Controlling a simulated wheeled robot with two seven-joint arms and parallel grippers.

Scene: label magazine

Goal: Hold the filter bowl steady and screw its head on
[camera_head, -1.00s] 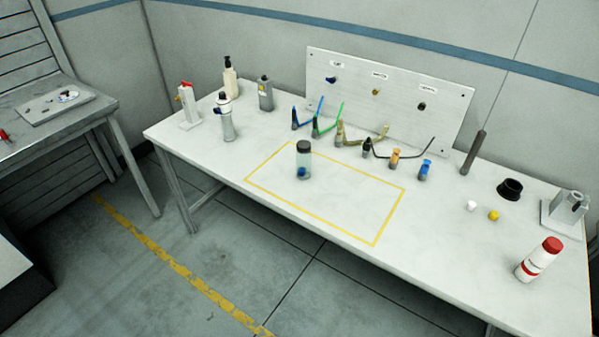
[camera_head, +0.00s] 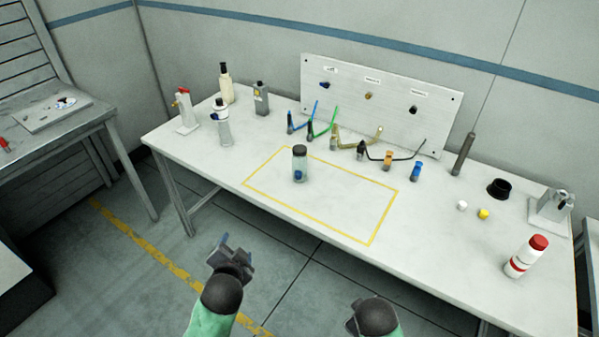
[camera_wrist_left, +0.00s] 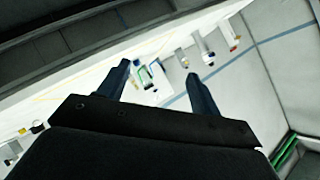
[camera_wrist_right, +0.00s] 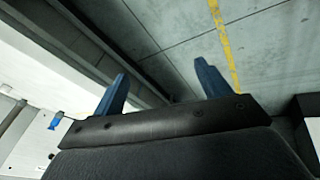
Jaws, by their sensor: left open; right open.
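A clear, pale-green cylindrical bowl (camera_head: 299,171) stands upright inside the yellow outline on the table, with something blue low inside it. A dark, cap-like head (camera_head: 299,150) sits on its top; I cannot tell whether it is threaded on. My left gripper (camera_head: 232,248) is open and empty, in front of the table's front edge and apart from the bowl. Its spread fingers show in the left wrist view (camera_wrist_left: 158,72). My right arm shows at the bottom of the head view, its gripper mostly hidden; the right wrist view shows that gripper (camera_wrist_right: 160,70) open and empty.
The yellow outline (camera_head: 371,243) is otherwise clear. Behind it stand several coloured tools and a labelled panel (camera_head: 385,95). Bottles (camera_head: 223,125) stand at the left. A red-capped white bottle (camera_head: 526,257), a black ring (camera_head: 499,188) and small caps (camera_head: 483,214) are at the right.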

